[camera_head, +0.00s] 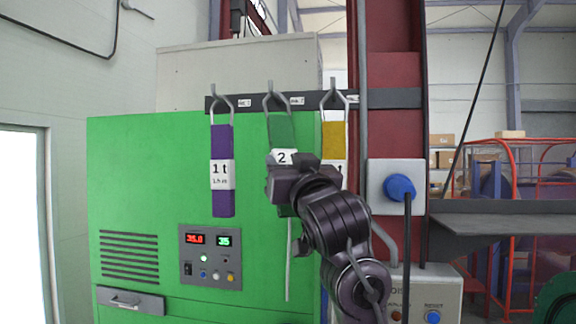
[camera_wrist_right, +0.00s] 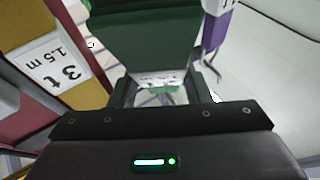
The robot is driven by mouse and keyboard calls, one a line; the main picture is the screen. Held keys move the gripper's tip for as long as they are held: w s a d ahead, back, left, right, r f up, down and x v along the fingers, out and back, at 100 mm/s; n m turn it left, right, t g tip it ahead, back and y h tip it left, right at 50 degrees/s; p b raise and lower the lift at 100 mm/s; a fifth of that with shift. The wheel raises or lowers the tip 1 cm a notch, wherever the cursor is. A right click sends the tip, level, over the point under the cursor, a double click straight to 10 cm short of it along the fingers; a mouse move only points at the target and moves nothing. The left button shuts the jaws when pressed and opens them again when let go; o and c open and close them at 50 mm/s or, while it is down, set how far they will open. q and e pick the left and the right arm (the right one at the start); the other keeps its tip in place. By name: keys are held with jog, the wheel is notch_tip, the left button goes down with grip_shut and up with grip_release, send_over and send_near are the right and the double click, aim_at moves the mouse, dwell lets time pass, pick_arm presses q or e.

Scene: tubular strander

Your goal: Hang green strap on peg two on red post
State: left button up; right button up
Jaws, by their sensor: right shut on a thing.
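The green strap (camera_head: 282,130) hangs upright with its metal eye (camera_head: 276,97) at the middle peg of the dark rail (camera_head: 385,98). I cannot tell whether the eye is around the peg or just in front of it. My right gripper (camera_head: 288,180) is shut on the green strap near its white "2" label and hides part of its lower half. In the right wrist view, the green strap (camera_wrist_right: 145,45) runs between the fingers. The red post (camera_head: 396,130) stands behind the rail. My left gripper is not in view.
A purple strap (camera_head: 222,195) hangs on the left peg and a yellow strap (camera_head: 334,140) on the right peg, close on either side. A green cabinet (camera_head: 140,200) stands behind. A blue knob (camera_head: 400,187) on a grey box and a dark shelf (camera_head: 500,222) are to the right.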

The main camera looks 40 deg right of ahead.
jog(key=o, duration=1.3)
jog(key=shift+s, duration=0.1)
jog(key=shift+s+a+f+b, duration=0.15)
jog(key=shift+s+f+b, duration=0.1)
jog(key=shift+b, duration=0.1)
jog(key=b+v, duration=0.3)
jog(key=v, duration=0.4)
jog(key=shift+r, duration=0.1)
